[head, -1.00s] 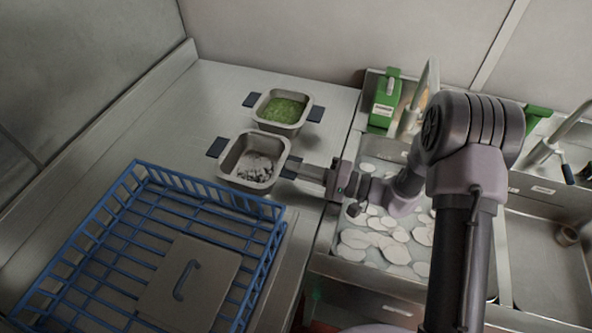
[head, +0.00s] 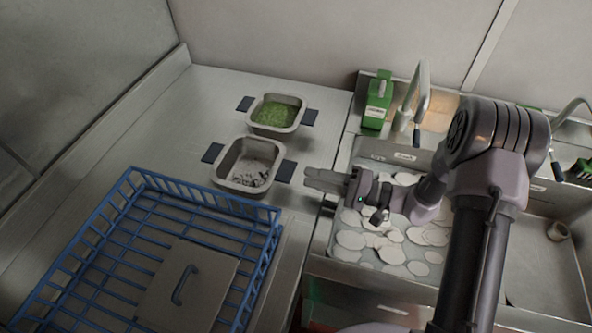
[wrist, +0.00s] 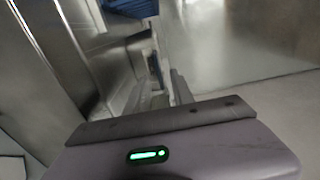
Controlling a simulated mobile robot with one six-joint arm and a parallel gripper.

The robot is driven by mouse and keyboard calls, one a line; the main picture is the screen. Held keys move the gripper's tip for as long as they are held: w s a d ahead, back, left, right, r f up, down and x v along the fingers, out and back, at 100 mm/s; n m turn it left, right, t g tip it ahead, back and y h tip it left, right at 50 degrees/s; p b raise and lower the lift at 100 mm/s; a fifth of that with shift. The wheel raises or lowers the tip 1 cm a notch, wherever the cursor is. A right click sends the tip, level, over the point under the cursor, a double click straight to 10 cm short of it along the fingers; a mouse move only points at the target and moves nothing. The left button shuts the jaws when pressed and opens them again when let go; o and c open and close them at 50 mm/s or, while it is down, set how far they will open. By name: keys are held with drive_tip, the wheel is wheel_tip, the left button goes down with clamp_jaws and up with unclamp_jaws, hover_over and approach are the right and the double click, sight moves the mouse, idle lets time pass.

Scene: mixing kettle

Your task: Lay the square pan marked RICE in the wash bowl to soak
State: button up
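Two square metal pans with dark side handles stand on the steel counter. The nearer pan (head: 228,171) holds pale and dark residue; the farther pan (head: 275,127) holds something green. No RICE mark is legible on either. The basin right of the counter, apparently the wash bowl (head: 346,266), holds water with pale foam patches. My gripper (head: 308,180) is just right of the nearer pan's right handle, apart from it, over the counter's edge beside the basin. Nothing shows in its fingers, but their gap is unclear. The wrist view shows blurred steel surfaces and no clear pan.
A blue wire rack (head: 150,205) with a grey handled lid (head: 188,283) in it takes up the near left counter. A green bottle (head: 377,101) and a tap (head: 419,92) stand behind the basin. A second basin (head: 540,270) lies right of my arm.

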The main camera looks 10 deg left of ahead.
drive_tip(key=d, duration=0.6)
drive_tip(key=shift+s+p, duration=0.25)
drive_tip(key=shift+p, duration=0.1)
drive_tip(key=s+r+n+g+h, duration=0.1)
drive_tip(key=s+r+g+h, duration=0.2)
drive_tip(key=s+r+h, duration=0.8)
drive_tip(key=s+d+r+m+t+h, duration=0.4)
drive_tip(key=s+d+r+t, duration=0.3)
drive_tip(key=d, duration=0.3)
drive_tip(key=shift+s+r+m+t+h, duration=0.3)
drive_tip(key=shift+s+r+h, duration=0.2)
drive_tip(key=shift+r, duration=0.1)
